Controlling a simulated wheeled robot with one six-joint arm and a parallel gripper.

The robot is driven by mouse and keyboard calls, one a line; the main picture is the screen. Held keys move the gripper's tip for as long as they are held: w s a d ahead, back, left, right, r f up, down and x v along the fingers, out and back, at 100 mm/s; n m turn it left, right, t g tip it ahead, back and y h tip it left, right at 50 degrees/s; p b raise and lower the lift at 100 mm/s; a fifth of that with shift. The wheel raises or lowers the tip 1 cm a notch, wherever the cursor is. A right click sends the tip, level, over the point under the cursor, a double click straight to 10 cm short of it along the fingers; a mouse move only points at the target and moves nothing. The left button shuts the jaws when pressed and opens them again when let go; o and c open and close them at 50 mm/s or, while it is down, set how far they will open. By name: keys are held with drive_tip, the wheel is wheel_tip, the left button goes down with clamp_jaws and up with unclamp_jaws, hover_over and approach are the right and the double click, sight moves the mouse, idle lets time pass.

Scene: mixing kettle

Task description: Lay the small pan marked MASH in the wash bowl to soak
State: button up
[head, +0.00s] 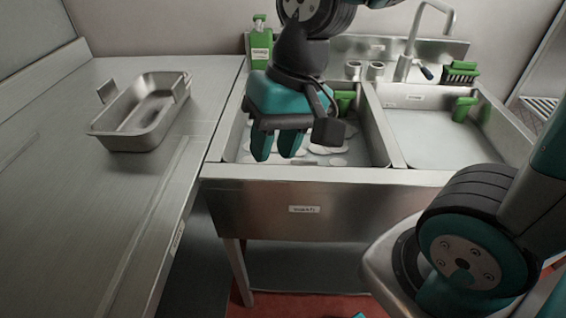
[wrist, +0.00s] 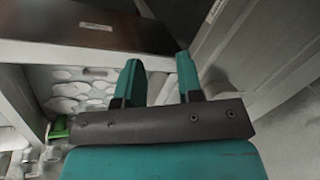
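A rectangular steel pan (head: 140,125) with raised handles at two ends stands upright on the left counter. I cannot see a MASH marking on it. The wash bowl (head: 310,173) is the left sink basin, with suds inside and a small label on its front panel. It also shows in the wrist view (wrist: 60,55). My gripper (head: 275,155) hangs fingers-down over the wash bowl, to the right of the pan and apart from it. In the wrist view its two fingers (wrist: 161,78) stand apart with nothing between them.
The steel counter (head: 60,220) around the pan is clear. A second basin (head: 425,150) on the right holds a green item (head: 463,109). A green bottle (head: 260,45), two metal cups (head: 364,70), a tap (head: 403,66) and a green brush (head: 460,73) stand along the back ledge.

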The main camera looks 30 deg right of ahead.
drive_tip(key=s+a+r+n, duration=0.1)
drive_tip(key=s+a+n, duration=0.1)
drive_tip(key=s+n, duration=0.4)
drive_tip(key=shift+s+a+r+n+y, duration=0.2)
drive_tip(key=shift+a+r+n+y, duration=0.15)
drive_tip(key=shift+n, duration=0.55)
drive_tip(key=shift+d, duration=0.1)
idle(2.9)
